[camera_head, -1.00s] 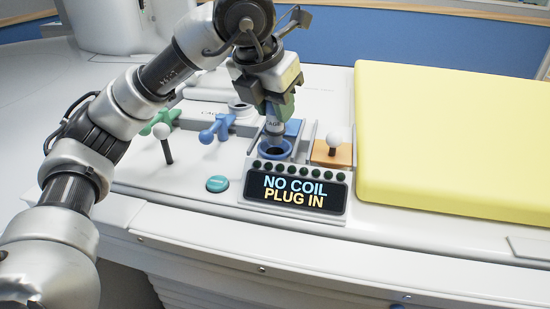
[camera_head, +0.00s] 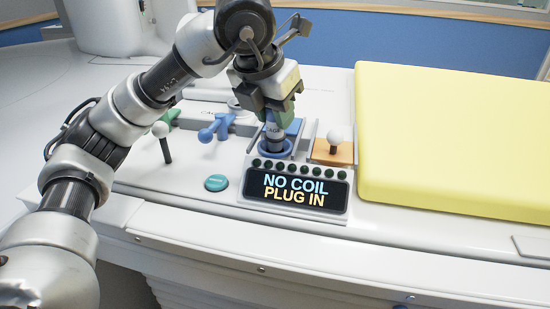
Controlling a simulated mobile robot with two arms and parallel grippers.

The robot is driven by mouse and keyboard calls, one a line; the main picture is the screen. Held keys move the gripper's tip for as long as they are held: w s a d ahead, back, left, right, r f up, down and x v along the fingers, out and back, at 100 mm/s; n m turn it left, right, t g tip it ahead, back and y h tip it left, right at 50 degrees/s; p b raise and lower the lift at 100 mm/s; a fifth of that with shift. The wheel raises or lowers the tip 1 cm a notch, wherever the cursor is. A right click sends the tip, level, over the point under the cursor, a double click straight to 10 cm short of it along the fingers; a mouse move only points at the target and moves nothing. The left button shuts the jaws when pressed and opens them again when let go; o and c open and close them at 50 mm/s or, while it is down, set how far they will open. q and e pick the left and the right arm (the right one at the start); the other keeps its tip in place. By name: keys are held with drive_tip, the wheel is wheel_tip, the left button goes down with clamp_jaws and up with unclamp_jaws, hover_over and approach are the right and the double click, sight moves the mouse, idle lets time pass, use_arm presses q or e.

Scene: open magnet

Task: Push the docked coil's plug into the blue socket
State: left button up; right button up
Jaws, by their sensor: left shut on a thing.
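The gripper fingers hide the plug's upper part. The display (camera_head: 294,190) in front of the socket reads "NO COIL PLUG IN". A coil behind the gripper is mostly hidden, so I cannot make out its shape. My right gripper is not in view.
A white-knobbed lever on an orange plate (camera_head: 334,150) stands right of the socket. A blue handle (camera_head: 216,128), another white-knobbed lever (camera_head: 164,142) and a teal button (camera_head: 216,183) are to the left. A yellow pad (camera_head: 455,140) fills the right side.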

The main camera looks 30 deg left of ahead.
use_arm(q)
drive_tip(key=shift+f, duration=0.15)
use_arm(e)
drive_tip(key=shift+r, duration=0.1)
use_arm(q)
drive_tip(key=shift+f, duration=0.25)
drive_tip(key=shift+f+b, duration=0.55)
drive_tip(key=shift+b, duration=0.1)
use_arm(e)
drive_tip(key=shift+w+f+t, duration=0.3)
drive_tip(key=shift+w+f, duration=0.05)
use_arm(q)
drive_tip(key=o, duration=1)
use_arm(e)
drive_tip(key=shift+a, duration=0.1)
